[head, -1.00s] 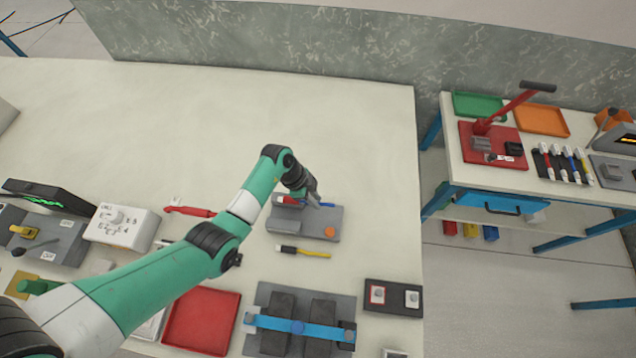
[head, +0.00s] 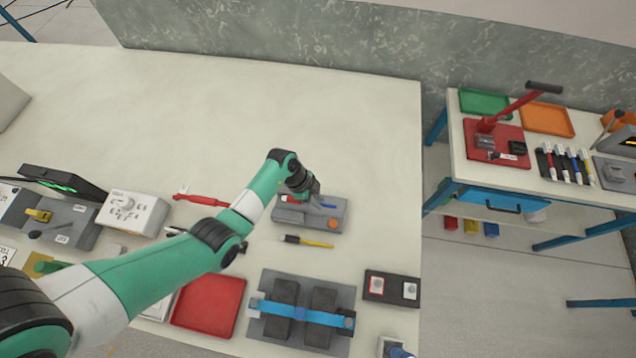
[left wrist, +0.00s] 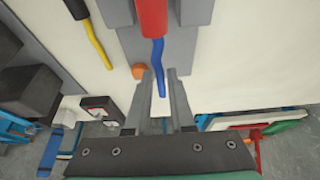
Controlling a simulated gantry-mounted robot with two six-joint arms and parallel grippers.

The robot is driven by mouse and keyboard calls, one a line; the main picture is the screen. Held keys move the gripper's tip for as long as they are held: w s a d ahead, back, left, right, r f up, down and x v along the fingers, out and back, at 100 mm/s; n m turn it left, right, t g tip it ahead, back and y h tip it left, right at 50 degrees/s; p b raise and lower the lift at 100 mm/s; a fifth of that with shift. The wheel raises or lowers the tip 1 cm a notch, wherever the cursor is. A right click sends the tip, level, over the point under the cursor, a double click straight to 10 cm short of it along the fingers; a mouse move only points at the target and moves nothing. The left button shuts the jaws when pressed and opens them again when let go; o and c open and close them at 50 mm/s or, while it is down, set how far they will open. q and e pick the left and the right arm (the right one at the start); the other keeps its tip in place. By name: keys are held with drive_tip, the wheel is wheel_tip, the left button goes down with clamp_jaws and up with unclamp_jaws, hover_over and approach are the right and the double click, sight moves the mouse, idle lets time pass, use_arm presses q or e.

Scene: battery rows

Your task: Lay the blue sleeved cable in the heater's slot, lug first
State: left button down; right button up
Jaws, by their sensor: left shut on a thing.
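The grey heater block (head: 285,216) lies on the table with an orange button (head: 333,225) on it. The blue cable (head: 328,206) has a red sleeve (head: 290,199) at its left part and is over the heater. In the left wrist view the blue wire (left wrist: 160,52) runs down from the red sleeve (left wrist: 152,17) to between the fingertips. My left gripper (head: 319,203) is shut on this blue cable above the heater; it also shows in the left wrist view (left wrist: 161,82). The lug and the slot are hidden, so I cannot tell if the cable lies in it. My right gripper is not in view.
A yellow cable with a black sleeve (head: 308,241) lies just in front of the heater. A grey fixture with a blue bar (head: 301,314), a red tray (head: 210,305) and a two-button box (head: 391,288) stand nearer. The table behind the heater is clear.

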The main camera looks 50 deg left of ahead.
use_arm(q)
drive_tip(key=shift+f+b, duration=1.35)
drive_tip(key=shift+f, duration=1.1)
drive_tip(key=c, duration=0.7)
unclamp_jaws()
drive_tip(key=p+v, duration=0.5)
drive_tip(key=v, duration=0.6)
drive_tip(key=shift+p, duration=0.4)
drive_tip(key=shift+s+a+r, duration=0.1)
drive_tip(key=shift+a+r, duration=0.05)
drive_tip(key=shift+r, duration=0.15)
